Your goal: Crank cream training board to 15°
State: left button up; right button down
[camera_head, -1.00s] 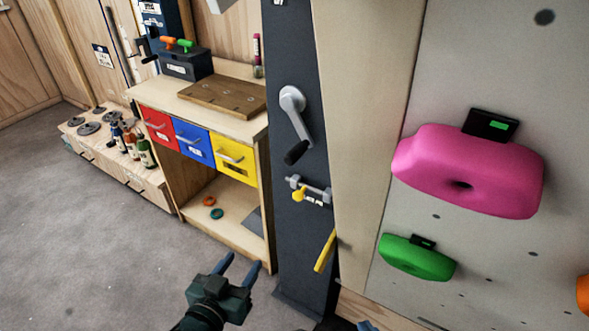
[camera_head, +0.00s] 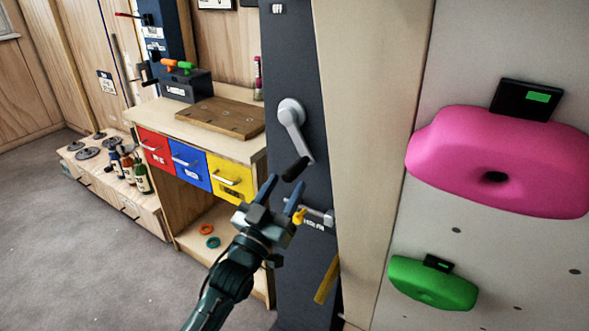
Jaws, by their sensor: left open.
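The training board (camera_head: 470,60) is the cream-grey panel at the right, with a pink hold (camera_head: 490,165) and a green hold (camera_head: 430,284) on it. Left of it stands a dark post (camera_head: 292,60) with a silver crank (camera_head: 291,117), whose arm hangs down and right to a black handle (camera_head: 296,170). My left gripper (camera_head: 283,190) is open, its two blue fingers pointing up just below the black handle; I cannot tell whether they touch it. A yellow-knobbed pin (camera_head: 300,216) sits on the post right of the gripper, partly hidden. My right gripper is not in view.
A yellow lever (camera_head: 327,279) sticks out low beside the post. Left of the post is a wooden cabinet (camera_head: 168,120) with red, blue and yellow drawers and a brown board (camera_head: 220,116) on top. Open grey floor (camera_head: 90,260) lies at the left.

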aim_at(302, 158)
pick_arm(q)
jog(key=x, duration=0.5)
jog(key=shift+w, duration=0.15)
jog(key=shift+c, duration=0.6)
grip_shut()
